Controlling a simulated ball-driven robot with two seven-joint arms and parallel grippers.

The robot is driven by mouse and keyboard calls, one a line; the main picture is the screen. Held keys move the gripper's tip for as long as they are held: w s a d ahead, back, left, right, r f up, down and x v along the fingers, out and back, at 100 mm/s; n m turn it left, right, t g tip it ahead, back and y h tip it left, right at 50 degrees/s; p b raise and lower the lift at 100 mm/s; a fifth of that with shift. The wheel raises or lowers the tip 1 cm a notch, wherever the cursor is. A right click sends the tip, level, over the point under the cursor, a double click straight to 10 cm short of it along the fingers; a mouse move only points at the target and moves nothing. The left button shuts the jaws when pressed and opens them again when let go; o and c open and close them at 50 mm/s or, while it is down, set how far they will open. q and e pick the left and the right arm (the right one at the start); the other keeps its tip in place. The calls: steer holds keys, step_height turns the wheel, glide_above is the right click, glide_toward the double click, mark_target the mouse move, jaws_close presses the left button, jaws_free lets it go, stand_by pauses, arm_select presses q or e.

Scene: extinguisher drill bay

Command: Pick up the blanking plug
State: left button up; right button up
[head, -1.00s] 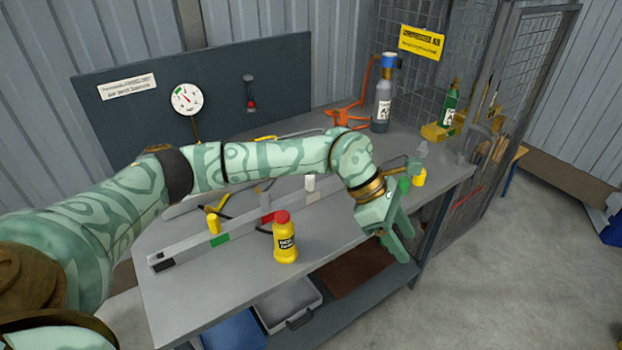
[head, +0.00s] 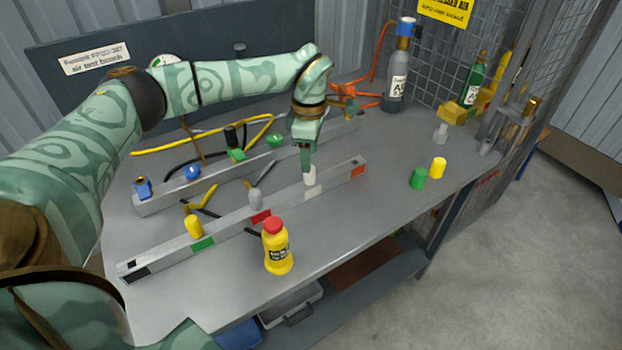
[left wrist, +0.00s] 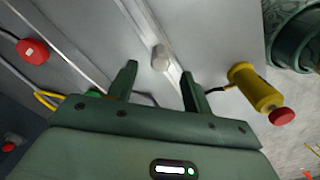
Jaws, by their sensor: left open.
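A white cylindrical plug (head: 310,176), which looks like the blanking plug, stands upright on the front grey rail (head: 232,224), by a white label patch. Its lower part meets the rail. In the left wrist view the plug (left wrist: 160,58) shows beyond and between the two fingertips. My left gripper (head: 306,158) is open, pointing down just above and behind the plug; in the left wrist view the gripper (left wrist: 158,82) has nothing between its fingers. I cannot tell whether a finger touches the plug. My right gripper is in neither view.
A yellow bottle with a red cap (head: 278,250) stands in front of the rail. Yellow (head: 194,228) and grey (head: 255,200) fittings sit along it. Green (head: 418,179) and yellow (head: 438,168) caps stand on the right of the bench. The front right bench top is clear.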

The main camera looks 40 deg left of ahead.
mark_target(309, 179)
arm_select(q)
steer(key=shift+f, duration=0.3)
steer(key=shift+s+f, duration=0.1)
steer(key=shift+f, duration=0.15)
step_height(309, 179, down, 5)
steer(key=shift+r+b, duration=0.1)
steer(key=shift+b, duration=1.1)
steer(key=shift+r, duration=0.15)
steer(key=c, duration=1.1)
